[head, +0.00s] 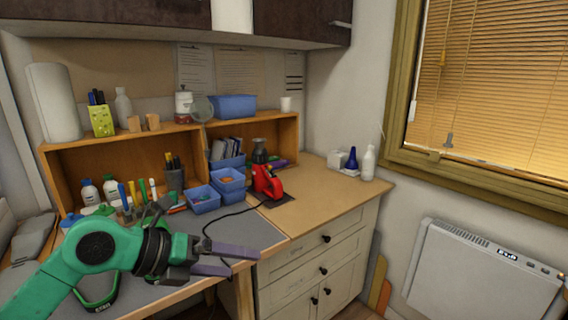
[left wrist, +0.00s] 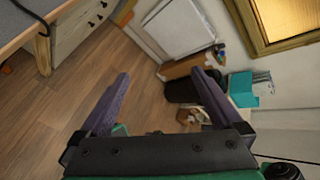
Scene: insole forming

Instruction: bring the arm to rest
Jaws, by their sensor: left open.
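My left gripper (head: 232,259) reaches in from the left on its green arm, near the front edge of the desk. Its two purple fingers are apart and point right, with nothing between them. In the left wrist view the open fingers (left wrist: 165,95) frame the wooden floor and a corner with dark and teal items well beyond them. My right gripper is not in view.
The grey desk mat (head: 255,229) lies under and behind the arm. A red device (head: 267,182) with a black cable, blue bins (head: 203,199) and bottles stand behind. White drawers (head: 310,262) and a white heater (head: 483,275) are to the right. The floor (left wrist: 85,85) is open.

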